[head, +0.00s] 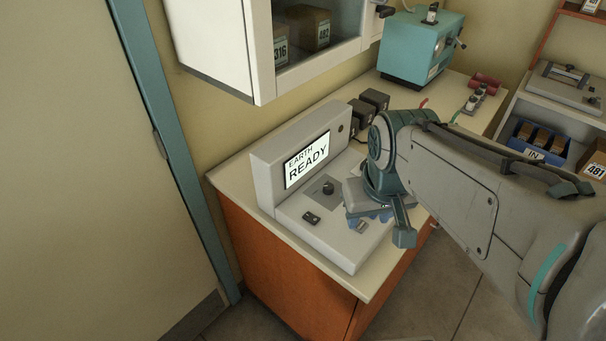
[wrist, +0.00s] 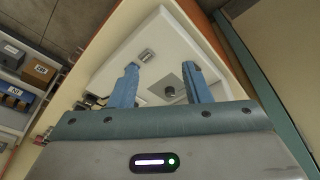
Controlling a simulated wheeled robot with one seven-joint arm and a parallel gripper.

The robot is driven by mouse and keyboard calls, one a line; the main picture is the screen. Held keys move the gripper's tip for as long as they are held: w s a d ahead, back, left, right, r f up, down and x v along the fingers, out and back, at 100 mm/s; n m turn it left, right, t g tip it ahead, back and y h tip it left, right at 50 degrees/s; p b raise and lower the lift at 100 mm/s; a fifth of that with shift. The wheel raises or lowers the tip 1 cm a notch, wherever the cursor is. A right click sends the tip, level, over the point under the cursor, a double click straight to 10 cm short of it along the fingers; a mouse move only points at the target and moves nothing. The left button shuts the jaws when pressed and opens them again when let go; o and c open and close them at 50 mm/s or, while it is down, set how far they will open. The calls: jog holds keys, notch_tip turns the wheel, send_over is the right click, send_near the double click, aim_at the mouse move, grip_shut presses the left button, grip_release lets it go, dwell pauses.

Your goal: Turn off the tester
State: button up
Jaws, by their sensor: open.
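The tester (head: 309,230) is a pale grey bench unit with a sloped front panel and an upright back. Its lit screen (head: 306,161) reads "EARTH READY". The panel carries a dark round knob (head: 328,188) on a grey plate, a dark switch (head: 312,217) near the front left, and a small metal-coloured fitting (head: 360,226) near the front right. My gripper (head: 372,217) is above the panel's right side, its blue fingers partly hidden by my wrist. In the wrist view the open, empty gripper (wrist: 163,72) has the knob (wrist: 170,91) and the fitting (wrist: 147,55) between or just beyond its fingers.
A glass-fronted wall cabinet (head: 216,46) hangs above the counter (head: 237,181). Dark adapters (head: 374,100) sit behind the tester. A teal machine (head: 416,50) stands farther back. A blue "IN" bin (head: 541,139) is on the shelf at right. Clear floor lies in front.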

jog(key=w+a+n+g+b, duration=0.1)
jog(key=w+a+n, duration=0.3)
jog(key=w, duration=0.4)
jog(key=n+g, duration=0.2)
jog(key=n, duration=0.2)
send_over(307, 214)
notch_tip(307, 214, down, 2)
notch_tip(307, 214, down, 13)
jog(key=shift+f, duration=0.2)
